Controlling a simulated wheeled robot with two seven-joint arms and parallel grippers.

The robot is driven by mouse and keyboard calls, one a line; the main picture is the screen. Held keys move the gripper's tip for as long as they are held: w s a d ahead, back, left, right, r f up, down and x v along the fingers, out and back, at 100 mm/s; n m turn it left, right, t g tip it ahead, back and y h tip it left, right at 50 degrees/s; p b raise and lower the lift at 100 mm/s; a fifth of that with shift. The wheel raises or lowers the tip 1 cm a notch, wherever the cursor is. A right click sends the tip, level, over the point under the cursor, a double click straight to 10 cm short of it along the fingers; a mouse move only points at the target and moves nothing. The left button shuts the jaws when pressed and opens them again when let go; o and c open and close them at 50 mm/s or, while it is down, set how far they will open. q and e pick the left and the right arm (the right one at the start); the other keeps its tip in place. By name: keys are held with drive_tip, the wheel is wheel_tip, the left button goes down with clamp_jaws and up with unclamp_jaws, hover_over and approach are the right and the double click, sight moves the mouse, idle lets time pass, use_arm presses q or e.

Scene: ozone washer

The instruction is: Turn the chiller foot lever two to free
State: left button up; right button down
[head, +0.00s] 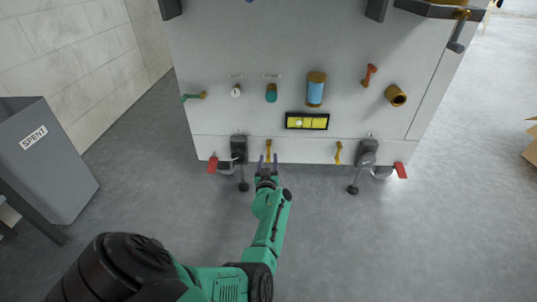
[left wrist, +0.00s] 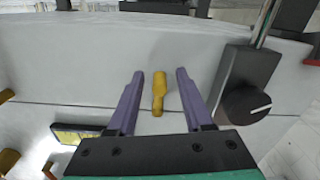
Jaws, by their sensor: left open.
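The white machine (head: 230,120) stands ahead, with two small yellow levers low on its front, a left one (head: 268,147) and a right one (head: 339,153). Red levers stick out beside its feet, one at the left (head: 213,165) and one at the right (head: 401,170). No readable label shows which is foot lever two. My left gripper (head: 268,161) is open at the left yellow lever. In the left wrist view, that lever (left wrist: 159,90) lies between the two purple fingers (left wrist: 160,74), with gaps on both sides. My right gripper is out of view.
The left foot (head: 238,150) stands close beside my gripper; its dark knob shows in the left wrist view (left wrist: 247,104). The right foot (head: 367,152) is farther off. A grey SPENT bin (head: 45,165) stands at the left. The floor in front of the machine is clear.

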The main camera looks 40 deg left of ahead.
use_arm(q)
drive_tip(key=shift+w+a, duration=0.15)
drive_tip(key=shift+w, duration=0.05)
drive_tip(key=shift+c, duration=1.2)
clamp_jaws()
